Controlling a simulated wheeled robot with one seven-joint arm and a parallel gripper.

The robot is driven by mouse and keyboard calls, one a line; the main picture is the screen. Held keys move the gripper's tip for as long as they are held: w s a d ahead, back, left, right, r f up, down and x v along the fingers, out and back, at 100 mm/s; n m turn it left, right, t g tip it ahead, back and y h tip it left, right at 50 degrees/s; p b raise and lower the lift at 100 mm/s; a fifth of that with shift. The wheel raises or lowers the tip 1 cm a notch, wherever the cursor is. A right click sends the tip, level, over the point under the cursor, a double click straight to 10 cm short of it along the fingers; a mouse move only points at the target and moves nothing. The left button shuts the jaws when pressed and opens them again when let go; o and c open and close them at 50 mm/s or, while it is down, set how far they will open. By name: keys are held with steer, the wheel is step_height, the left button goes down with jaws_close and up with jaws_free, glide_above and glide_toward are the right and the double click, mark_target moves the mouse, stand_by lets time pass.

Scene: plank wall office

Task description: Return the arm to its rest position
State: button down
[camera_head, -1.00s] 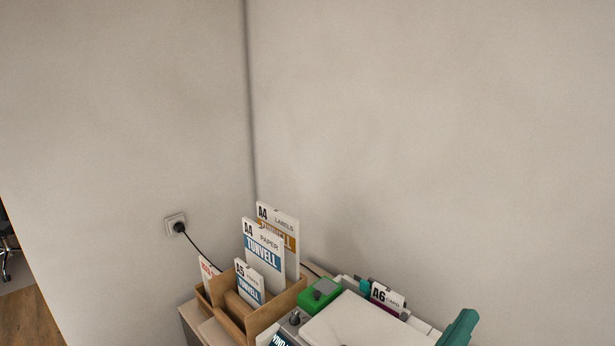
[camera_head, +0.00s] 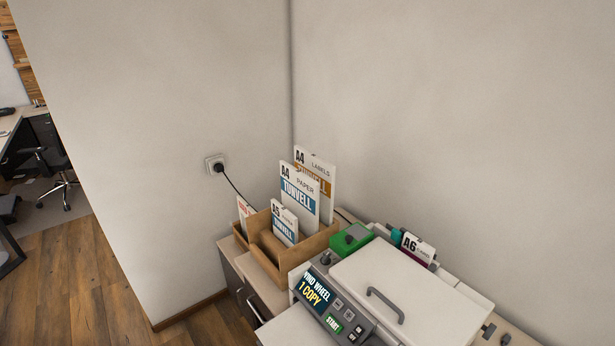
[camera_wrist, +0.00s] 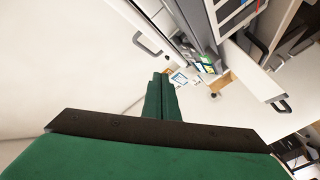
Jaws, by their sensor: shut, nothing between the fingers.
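My gripper (camera_wrist: 160,80) shows in the wrist view as two green fingers pressed together, with nothing between them. Its dark bar and green body fill the bottom of that view. The fingertips point toward a small distant group of items near a wall corner. In the head view neither my arm nor my gripper shows, so the arm's overall pose is hidden.
A copier (camera_head: 420,290) with a lit "1 COPY" panel stands on a cabinet (camera_head: 238,287) in the corner. A wooden organiser (camera_head: 310,245) holds A4 and A5 packs. A green box (camera_head: 351,239) sits behind. Wooden floor (camera_head: 75,280) is open at left.

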steer(key=s+a+f+m+g+y, duration=0.1)
steer(key=s+a+f+m, duration=0.2)
steer(key=s+a, duration=0.3)
steer(key=s+a+f+m+g+y, duration=0.1)
steer(key=s+a+f+m, duration=0.2)
steer(key=s, duration=1.1)
steer(key=a+f, duration=0.1)
steer(key=a, duration=0.2)
steer(key=shift+s+f+g+y, duration=0.15)
steer(key=shift+f+g+y, duration=0.25)
